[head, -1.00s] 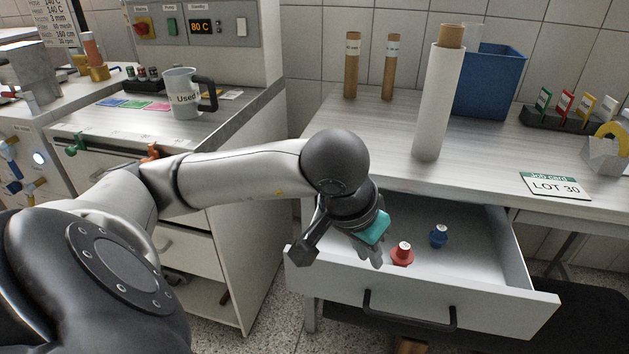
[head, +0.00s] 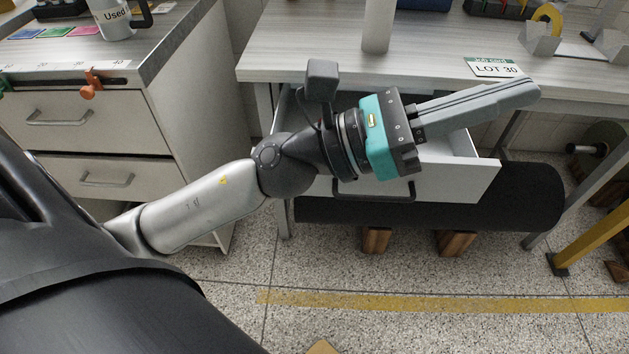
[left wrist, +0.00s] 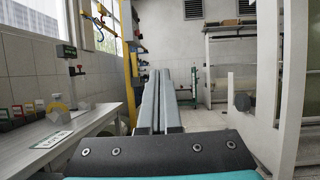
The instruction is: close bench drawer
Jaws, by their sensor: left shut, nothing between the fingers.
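The bench drawer (head: 463,183) is pulled open below the bench top (head: 300,50). Its dark bar handle (head: 375,197) is on the front panel. My left gripper (head: 535,92) is shut and empty, its long grey fingers pointing right above the drawer and covering much of its inside. Its fingers also show in the left wrist view (left wrist: 163,78), pointing away along the bench side. I cannot tell from these views whether it touches the drawer. My right gripper is not in view.
A black roll (head: 530,200) lies on wooden blocks (head: 376,240) under the drawer. A white drawer cabinet (head: 100,130) stands at left. A yellow post (head: 590,232) stands at right. The speckled floor in front is mostly clear.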

